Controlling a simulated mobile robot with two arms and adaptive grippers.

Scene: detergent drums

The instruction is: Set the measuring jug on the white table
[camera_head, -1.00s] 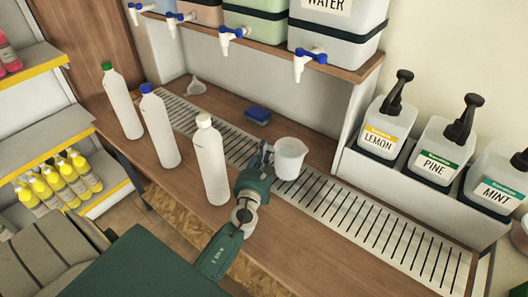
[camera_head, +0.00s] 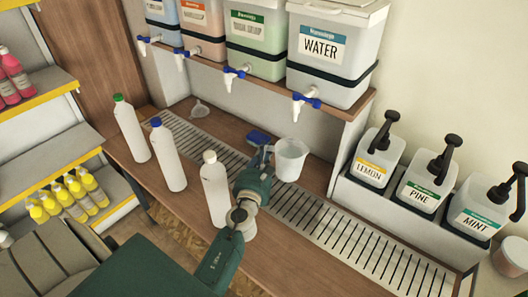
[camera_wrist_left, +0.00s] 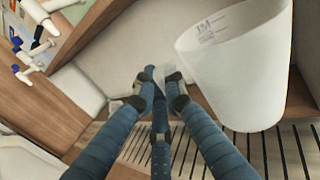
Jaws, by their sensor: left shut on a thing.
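The measuring jug (camera_head: 291,160) is a white, translucent cup with its open mouth up. In the head view it appears over the slotted drain strip, right of the white-capped bottle. My left gripper (camera_head: 263,158) is at the jug's left side, shut on it. In the left wrist view the jug (camera_wrist_left: 245,70) stands large at the right with faint markings near its rim, and my left gripper's fingers (camera_wrist_left: 158,85) close together on its handle side; the handle is mostly hidden. I see no white table. My right gripper is not in view.
White bottles (camera_head: 171,160) stand left of my arm on the wooden counter (camera_head: 320,245). Lemon, pine and mint pump bottles (camera_head: 420,187) stand at right. Drums with taps, including WATER (camera_head: 325,60), sit on the shelf above. The drain strip (camera_head: 350,235) is clear at right.

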